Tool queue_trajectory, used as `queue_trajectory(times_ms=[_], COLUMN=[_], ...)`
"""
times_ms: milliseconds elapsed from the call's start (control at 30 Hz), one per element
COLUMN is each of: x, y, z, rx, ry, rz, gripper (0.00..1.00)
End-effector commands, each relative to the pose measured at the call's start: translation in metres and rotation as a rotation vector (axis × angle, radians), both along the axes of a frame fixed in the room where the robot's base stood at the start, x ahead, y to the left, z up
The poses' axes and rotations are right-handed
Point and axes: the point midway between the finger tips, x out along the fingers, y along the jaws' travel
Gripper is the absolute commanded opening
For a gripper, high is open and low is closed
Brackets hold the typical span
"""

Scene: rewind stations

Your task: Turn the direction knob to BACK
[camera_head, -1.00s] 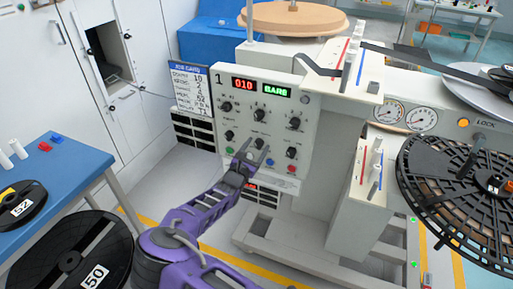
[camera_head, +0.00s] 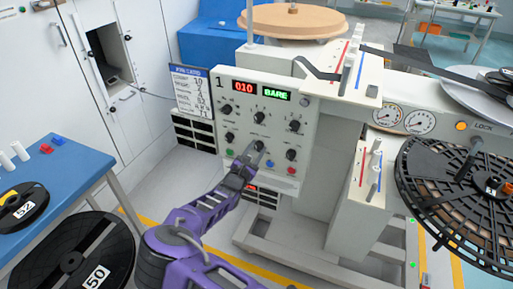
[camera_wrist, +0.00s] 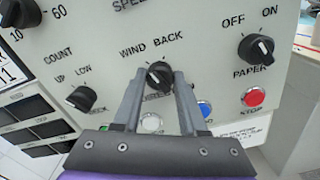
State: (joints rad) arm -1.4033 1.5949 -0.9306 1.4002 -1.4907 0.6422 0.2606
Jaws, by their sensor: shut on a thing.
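The direction knob (camera_wrist: 159,73) is a black round knob under the words WIND and BACK in the wrist view. In the head view the knob (camera_head: 258,146) is in the lower middle of the white control panel (camera_head: 235,107). My gripper (camera_wrist: 160,80) has its two grey fingers on either side of the knob, shut on it. My gripper (camera_head: 254,152) reaches the panel from below in the head view. A pale pointer mark shows on the knob; I cannot tell clearly which word it points at.
Beside the knob are the COUNT knob (camera_wrist: 82,97) and the PAPER knob (camera_wrist: 256,47). Below are a blue button (camera_wrist: 204,110) and a red STOP button (camera_wrist: 253,96). A blue table (camera_head: 75,150) stands left, and a large reel (camera_head: 460,195) is at right.

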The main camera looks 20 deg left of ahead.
Motion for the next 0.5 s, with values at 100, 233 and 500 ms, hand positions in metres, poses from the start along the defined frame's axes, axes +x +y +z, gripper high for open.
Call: queue_trajectory(times_ms=[100, 233, 500], x=[-0.0003, 0.0, -0.0003], y=[0.0, -0.0006, 0.0], z=[0.0018, 0.0021, 0.0014], rx=[0.101, 0.222, 0.477], ry=[-0.005, -0.016, -0.035], rz=[0.0, 0.0, 0.0], gripper=[0.0, 0.0, 0.0])
